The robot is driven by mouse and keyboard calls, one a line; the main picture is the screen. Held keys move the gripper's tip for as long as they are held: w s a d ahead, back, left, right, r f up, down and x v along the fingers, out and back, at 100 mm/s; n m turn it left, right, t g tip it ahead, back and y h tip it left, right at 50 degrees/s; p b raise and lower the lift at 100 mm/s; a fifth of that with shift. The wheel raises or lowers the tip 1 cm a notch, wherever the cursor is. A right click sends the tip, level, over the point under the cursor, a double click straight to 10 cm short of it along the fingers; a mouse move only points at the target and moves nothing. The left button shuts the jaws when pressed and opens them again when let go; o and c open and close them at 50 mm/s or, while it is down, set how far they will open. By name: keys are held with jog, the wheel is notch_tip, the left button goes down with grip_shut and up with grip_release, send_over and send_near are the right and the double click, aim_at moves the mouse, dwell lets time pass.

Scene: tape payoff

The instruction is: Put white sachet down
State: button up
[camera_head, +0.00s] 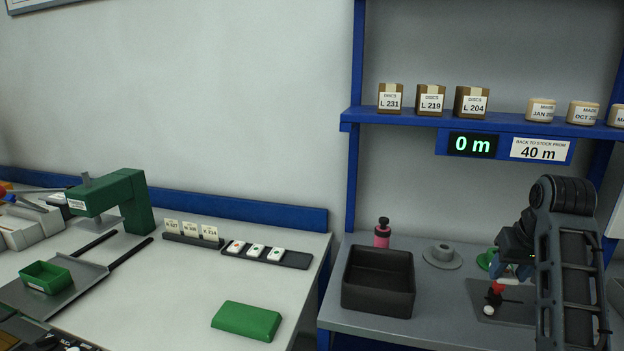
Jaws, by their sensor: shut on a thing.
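My gripper (508,268) is at the right, over the grey bench, partly hidden by my arm. It is shut on a small white thing (512,281), which looks like the white sachet, though only a sliver shows. A red part (497,287) shows just beside and below the fingertips, above a dark plate (520,306) with a small white round piece (489,310). Whether the held thing touches anything below cannot be told. Several white packets with coloured marks, one of them here (256,250), lie in a dark tray (298,260) on the left table.
A black open bin (378,308), pink bottle (382,233) and grey spool hub (442,254) stand left of my gripper. A blue shelf (420,118) with boxes and a "0 m" display (473,145) is above. A green block (246,320) lies on the left table.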

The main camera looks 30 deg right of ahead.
jog(key=w+a+f+n+y, duration=0.1)
jog(key=w+a+f+n, duration=0.2)
jog(key=a+f, duration=0.5)
jog(key=w+a+f+n+t+y, duration=0.1)
jog(key=w+a+f+n, duration=0.2)
jog(key=a+f, duration=0.5)
jog(key=w+a+f+n+y, duration=0.1)
jog(key=w+a+f+n, duration=0.2)
jog(key=a, duration=2.1)
notch_tip(320, 180, down, 5)
jog(key=shift+w+a+r+t, duration=0.1)
jog(key=shift+w+a+t, duration=0.25)
jog(key=shift+w, duration=0.35)
notch_tip(320, 180, down, 3)
jog(key=b, duration=0.2)
jog(key=shift+b, duration=0.35)
jog(key=shift+a+r, duration=0.1)
